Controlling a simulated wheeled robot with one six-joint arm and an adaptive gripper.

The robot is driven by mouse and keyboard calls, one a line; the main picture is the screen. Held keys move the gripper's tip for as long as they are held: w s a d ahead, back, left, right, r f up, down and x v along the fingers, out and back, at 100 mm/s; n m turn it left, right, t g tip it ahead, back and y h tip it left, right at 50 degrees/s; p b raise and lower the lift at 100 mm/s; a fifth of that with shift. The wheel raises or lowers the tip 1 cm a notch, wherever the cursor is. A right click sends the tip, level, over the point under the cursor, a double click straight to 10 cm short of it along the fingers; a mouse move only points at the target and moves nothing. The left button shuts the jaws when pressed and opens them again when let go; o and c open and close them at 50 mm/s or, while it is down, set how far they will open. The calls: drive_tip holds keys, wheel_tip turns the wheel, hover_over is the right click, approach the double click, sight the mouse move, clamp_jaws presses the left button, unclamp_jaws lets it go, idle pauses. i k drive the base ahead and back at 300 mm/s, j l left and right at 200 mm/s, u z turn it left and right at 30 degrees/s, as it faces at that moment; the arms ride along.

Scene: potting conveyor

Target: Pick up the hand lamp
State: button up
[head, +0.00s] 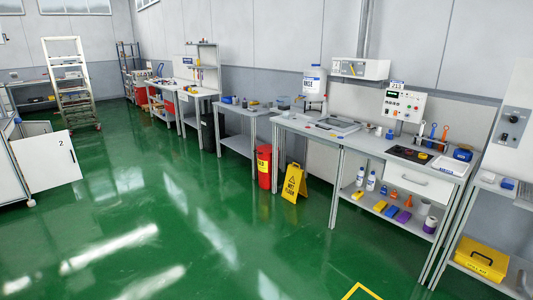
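I cannot pick out a hand lamp for certain; the small objects on the benches are too small to tell. The near workbench (375,146) at the right carries a blue-handled tool (432,132) and an orange-handled tool (443,135) standing upright, a blue item (462,155) and a white tray (449,166). Its lower shelf holds white bottles (371,181), a yellow block (380,206), a purple block (403,216) and a grey cup (424,207). My gripper is not in view.
A yellow wet-floor sign (294,184) and a red bin (264,166) stand before the benches. The green floor (170,220) between is clear.

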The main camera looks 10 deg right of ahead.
sight(355, 195)
drive_tip(key=i+l+z, duration=0.1)
drive_tip(key=i, duration=0.45)
drive_tip(key=i+l+z, duration=0.1)
drive_tip(key=i, duration=0.5)
drive_tip(key=i+l+z, duration=0.15)
drive_tip(key=i, duration=0.4)
drive_tip(key=i+z, duration=0.1)
drive_tip(key=i, duration=0.5)
drive_tip(key=i+z, duration=0.1)
drive_tip(key=i, duration=0.5)
drive_tip(key=i+j+z, duration=0.1)
drive_tip(key=i, duration=0.45)
drive_tip(key=i+j+z, duration=0.15)
drive_tip(key=i, duration=0.45)
drive_tip(key=i+j+z, duration=0.1)
drive_tip(key=i, duration=0.45)
drive_tip(key=j, duration=0.1)
